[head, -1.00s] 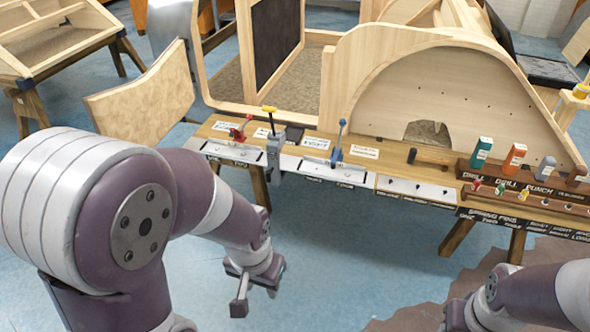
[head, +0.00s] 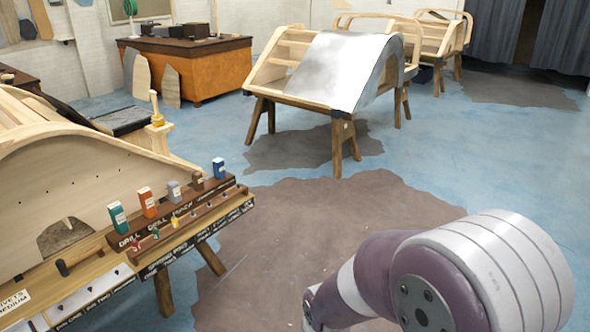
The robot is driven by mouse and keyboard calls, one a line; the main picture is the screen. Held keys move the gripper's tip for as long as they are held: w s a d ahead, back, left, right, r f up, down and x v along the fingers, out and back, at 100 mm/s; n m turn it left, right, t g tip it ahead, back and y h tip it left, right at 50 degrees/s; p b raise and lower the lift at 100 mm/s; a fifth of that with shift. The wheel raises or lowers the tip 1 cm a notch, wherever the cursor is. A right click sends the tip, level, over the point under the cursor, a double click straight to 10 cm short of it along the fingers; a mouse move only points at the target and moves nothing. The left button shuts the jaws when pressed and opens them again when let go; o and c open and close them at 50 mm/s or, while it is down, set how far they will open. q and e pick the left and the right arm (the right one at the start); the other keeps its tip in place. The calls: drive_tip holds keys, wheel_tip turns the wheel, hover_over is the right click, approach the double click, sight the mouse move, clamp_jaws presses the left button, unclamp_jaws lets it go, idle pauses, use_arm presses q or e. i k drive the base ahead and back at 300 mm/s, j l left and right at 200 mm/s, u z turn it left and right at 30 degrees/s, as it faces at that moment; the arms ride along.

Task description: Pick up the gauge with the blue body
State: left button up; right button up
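A small upright blue-bodied tool (head: 219,168) with a pale label stands at the far right end of the dark wooden rack (head: 135,238) on the workbench, in the left part of the head view. It looks like the blue-bodied gauge, but its label is too small to read. It stands in a row with a brown (head: 197,181), a grey (head: 174,191), an orange (head: 147,203) and a teal (head: 118,218) tool. My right arm reaches in from the lower right, well apart from the rack. Neither of my grippers is in view.
Floor right of the bench is free. A wooden frame with sheet metal (head: 335,70) and a desk (head: 190,65) stand farther back.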

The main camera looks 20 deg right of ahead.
sight(219, 168)
drive_tip(key=z, duration=0.25)
drive_tip(key=i+l, duration=0.25)
drive_tip(key=i, duration=0.3)
drive_tip(key=i+l+u, duration=0.1)
drive_tip(key=i+l, duration=0.15)
drive_tip(key=i, duration=0.35)
drive_tip(key=i+l, duration=0.3)
drive_tip(key=i, duration=0.25)
drive_tip(key=i+l, duration=0.3)
drive_tip(key=i, duration=0.25)
drive_tip(key=i+l+u, duration=0.1)
drive_tip(key=i+l, duration=0.2)
drive_tip(key=i, duration=0.3)
drive_tip(key=i+l, duration=0.35)
drive_tip(key=i, duration=0.2)
